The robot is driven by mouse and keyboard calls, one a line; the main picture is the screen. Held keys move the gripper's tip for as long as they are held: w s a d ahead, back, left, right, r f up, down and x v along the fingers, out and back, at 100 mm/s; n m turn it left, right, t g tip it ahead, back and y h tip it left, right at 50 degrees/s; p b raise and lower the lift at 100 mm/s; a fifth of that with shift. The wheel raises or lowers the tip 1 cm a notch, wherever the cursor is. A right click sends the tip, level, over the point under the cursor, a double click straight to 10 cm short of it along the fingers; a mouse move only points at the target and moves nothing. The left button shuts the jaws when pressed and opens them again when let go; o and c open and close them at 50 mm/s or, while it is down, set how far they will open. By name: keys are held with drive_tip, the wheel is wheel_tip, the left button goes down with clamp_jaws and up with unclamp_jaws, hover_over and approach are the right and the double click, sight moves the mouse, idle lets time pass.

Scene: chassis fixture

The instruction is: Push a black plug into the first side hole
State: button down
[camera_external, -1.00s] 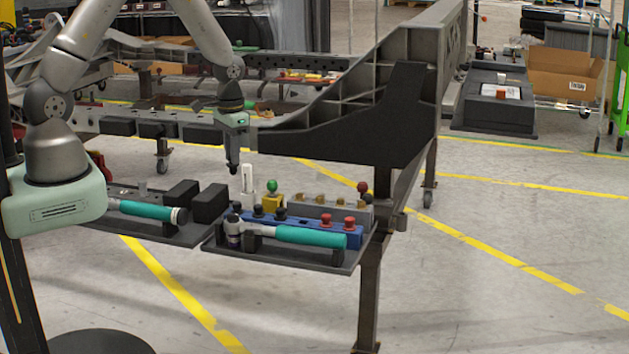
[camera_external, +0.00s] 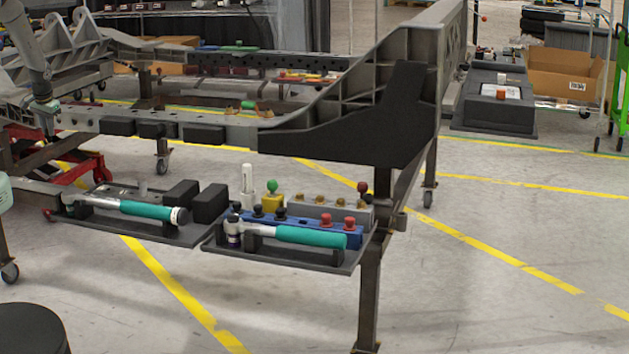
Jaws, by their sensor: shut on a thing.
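My gripper (camera_external: 49,128) is at the far left, pointing down beside the near chassis rail (camera_external: 235,133). It is shut on a small dark thing, probably a black plug, too small and dark to make out. Small round holes show along the rail's side, near its left part and between black blocks; I cannot tell which is the first side hole. Other black plugs (camera_external: 258,210) stand in the blue holder (camera_external: 300,231) on the right tray (camera_external: 283,258), far to the right of my gripper.
Red plugs (camera_external: 326,219), a teal-handled ratchet (camera_external: 310,237) and a white bottle (camera_external: 247,180) are on the right tray. A left tray (camera_external: 150,228) holds another teal-handled tool (camera_external: 147,210). A red stand (camera_external: 85,170) is below my gripper.

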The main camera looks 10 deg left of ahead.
drive_tip(key=shift+w+a+f+m+t+b, duration=0.3)
drive_tip(key=shift+a+f+t+b, duration=0.15)
drive_tip(key=shift+a, duration=0.3)
drive_tip(key=w+a+f+m+t+b, duration=0.1)
drive_tip(key=a+m+t+b, duration=0.3)
drive_tip(key=a+t+b, duration=0.6)
drive_tip(key=s+d+r+m+t+h+b, duration=0.1)
drive_tip(key=s+m+t+h+b, duration=0.35)
drive_tip(key=b, duration=0.75)
drive_tip(key=shift+n+y, duration=0.35)
drive_tip(key=shift+y, duration=0.1)
drive_tip(key=shift+w+d+r+b, duration=0.1)
drive_tip(key=shift+w+d+b, duration=0.15)
drive_tip(key=shift+w, duration=1.05)
drive_tip(key=shift+w+d+r+b, duration=0.1)
drive_tip(key=shift+w+d+b, duration=0.1)
drive_tip(key=shift+w, duration=1.05)
drive_tip(key=shift+f+b, duration=0.1)
drive_tip(key=shift+b, duration=0.35)
